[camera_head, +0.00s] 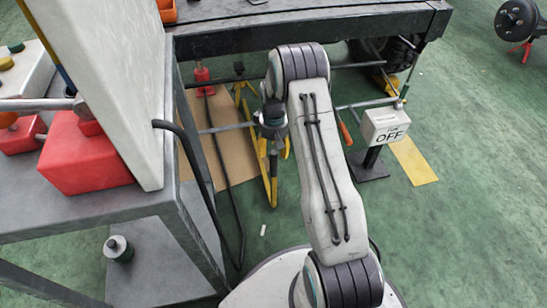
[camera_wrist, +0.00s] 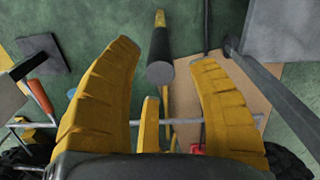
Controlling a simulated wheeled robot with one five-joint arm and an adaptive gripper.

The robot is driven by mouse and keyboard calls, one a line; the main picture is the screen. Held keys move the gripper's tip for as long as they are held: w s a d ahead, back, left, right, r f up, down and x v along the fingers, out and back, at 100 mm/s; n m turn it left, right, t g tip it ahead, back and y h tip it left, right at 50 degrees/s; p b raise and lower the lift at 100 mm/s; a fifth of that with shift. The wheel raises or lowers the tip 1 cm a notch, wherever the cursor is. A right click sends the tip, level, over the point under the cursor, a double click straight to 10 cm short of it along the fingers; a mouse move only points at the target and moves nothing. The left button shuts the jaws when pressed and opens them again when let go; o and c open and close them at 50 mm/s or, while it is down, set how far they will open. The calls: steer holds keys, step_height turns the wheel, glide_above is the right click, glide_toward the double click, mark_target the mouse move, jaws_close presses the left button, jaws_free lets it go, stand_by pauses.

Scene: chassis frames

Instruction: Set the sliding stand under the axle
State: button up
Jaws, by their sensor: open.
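In the head view my gripper (camera_head: 273,150) hangs low in front of the chassis frame (camera_head: 300,28). A yellow floor piece, which looks like the sliding stand (camera_head: 272,190), lies under and in front of it. In the wrist view a black round grip (camera_wrist: 160,70) with a yellow shaft shows between the fingertips, apart from both. A thin grey bar (camera_head: 225,128) runs crosswise beneath the frame; I cannot tell whether it is the axle. My arm hides part of this area.
A red stand (camera_head: 202,76) with a long black handle is on brown cardboard (camera_head: 235,155). A workbench (camera_head: 150,205) stands close on the left. An OFF box (camera_head: 387,127) stands on a post at right. An orange-handled tool (camera_wrist: 40,95) lies nearby. The right floor is mostly clear.

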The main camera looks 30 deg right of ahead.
mark_target(274, 156)
steer(key=shift+f+b, duration=0.6)
steer(key=shift+f, duration=1.4)
jaws_close()
